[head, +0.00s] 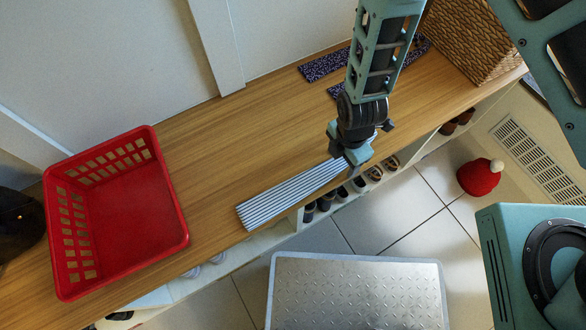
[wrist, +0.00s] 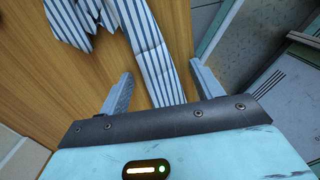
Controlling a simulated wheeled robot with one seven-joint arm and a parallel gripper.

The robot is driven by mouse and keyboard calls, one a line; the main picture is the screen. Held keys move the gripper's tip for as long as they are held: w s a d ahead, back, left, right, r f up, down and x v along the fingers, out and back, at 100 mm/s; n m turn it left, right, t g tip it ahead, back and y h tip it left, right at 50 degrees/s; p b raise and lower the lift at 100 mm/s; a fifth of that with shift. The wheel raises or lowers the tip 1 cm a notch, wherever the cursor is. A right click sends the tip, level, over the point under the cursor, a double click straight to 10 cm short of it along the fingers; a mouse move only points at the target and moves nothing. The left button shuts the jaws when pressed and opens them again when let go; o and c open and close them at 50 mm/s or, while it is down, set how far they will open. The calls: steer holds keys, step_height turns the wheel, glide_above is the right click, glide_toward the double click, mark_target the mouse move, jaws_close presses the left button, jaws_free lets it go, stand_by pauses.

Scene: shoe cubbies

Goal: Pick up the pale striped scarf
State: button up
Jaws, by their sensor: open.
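The pale striped scarf (head: 285,198), white with dark blue stripes, lies flat on the wooden bench top along its front edge in the head view. My gripper (head: 352,158) is over the scarf's right end and hides part of it. In the wrist view, my gripper (wrist: 162,92) is open, with one finger on each side of a strip of the scarf (wrist: 150,45). The scarf looks folded or bent at the top left there. I cannot tell whether the fingers touch the bench.
A red basket (head: 120,215) stands at the bench's left. Dark patterned cloths (head: 325,64) and a wicker basket (head: 468,35) are at the back right. Shoes (head: 375,173) sit in cubbies below. A red hat (head: 480,178) lies on the tiled floor, near a metal plate (head: 355,290).

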steer(key=c, duration=1.1)
steer(key=shift+o, duration=0.2)
step_height(320, 180, up, 10)
steer(key=p, duration=0.2)
